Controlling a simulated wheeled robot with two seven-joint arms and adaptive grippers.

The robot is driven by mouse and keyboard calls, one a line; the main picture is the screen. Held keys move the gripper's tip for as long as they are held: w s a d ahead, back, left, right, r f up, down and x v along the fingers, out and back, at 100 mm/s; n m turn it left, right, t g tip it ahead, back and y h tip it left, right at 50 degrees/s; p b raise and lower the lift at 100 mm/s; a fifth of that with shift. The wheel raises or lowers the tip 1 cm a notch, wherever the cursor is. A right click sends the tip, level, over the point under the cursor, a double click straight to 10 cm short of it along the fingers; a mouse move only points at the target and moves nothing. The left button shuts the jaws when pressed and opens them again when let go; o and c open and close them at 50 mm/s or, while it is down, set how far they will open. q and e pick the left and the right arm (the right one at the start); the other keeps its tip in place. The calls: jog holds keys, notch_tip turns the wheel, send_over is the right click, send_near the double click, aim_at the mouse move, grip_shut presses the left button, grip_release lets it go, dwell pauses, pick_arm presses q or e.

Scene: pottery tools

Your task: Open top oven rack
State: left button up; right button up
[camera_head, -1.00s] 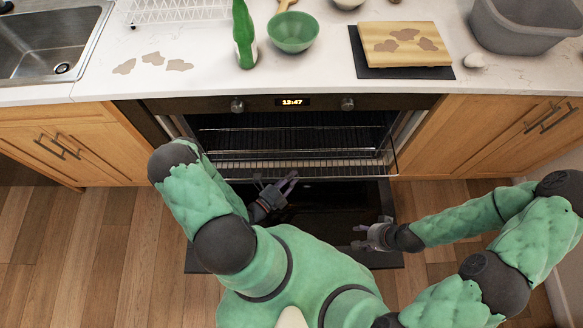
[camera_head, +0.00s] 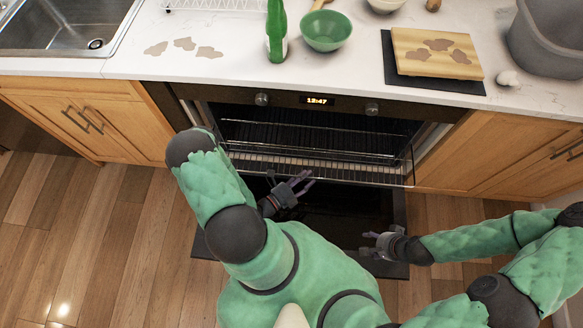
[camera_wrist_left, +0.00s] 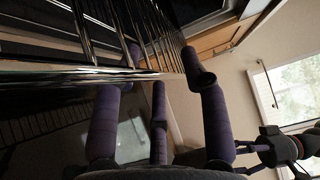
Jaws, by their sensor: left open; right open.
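The oven (camera_head: 316,101) has its door (camera_head: 350,215) folded down. One wire rack (camera_head: 345,132) is inside the cavity, and a lower rack (camera_head: 345,173) juts out at the opening. My left gripper (camera_head: 308,180) is open just below and in front of the jutting rack's front edge. In the left wrist view its purple fingers (camera_wrist_left: 160,105) are spread near a shiny rack bar (camera_wrist_left: 75,76); I cannot tell whether they touch it. My right gripper (camera_head: 370,243) is open and empty above the right part of the door.
The counter above holds a green bottle (camera_head: 276,35), a green bowl (camera_head: 326,30), a cutting board (camera_head: 415,68) and a grey tub (camera_head: 550,38). Wooden cabinets (camera_head: 105,115) flank the oven. Wooden floor (camera_head: 100,225) is clear at left.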

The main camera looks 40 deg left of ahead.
pick_arm(q)
jog(key=v, duration=1.1)
dwell(0.5)
jog(key=s+d+r+m+g+h, duration=0.2)
jog(key=d+m+g+h, duration=0.85)
jog(key=d+m, duration=0.35)
jog(key=s+d+m+g+y, duration=0.1)
jog(key=s+m+g+y, duration=0.3)
jog(key=m+g, duration=0.85)
jog(key=w+r+m+t+y, duration=0.1)
jog(key=w+m+t+y, duration=0.1)
jog(key=m, duration=0.5)
jog(key=w+r+m+t+y+p, duration=0.1)
jog(key=w+m+t+y, duration=0.1)
jog(key=w+m, duration=0.3)
jog(key=w+r+m+t+y, duration=0.1)
jog(key=w+m+t+y, duration=0.1)
jog(key=m, duration=0.8)
jog(key=shift+w+d+r+y+p, duration=0.25)
jog(key=shift+w+r+y+p, duration=0.15)
jog(key=shift+w, duration=0.4)
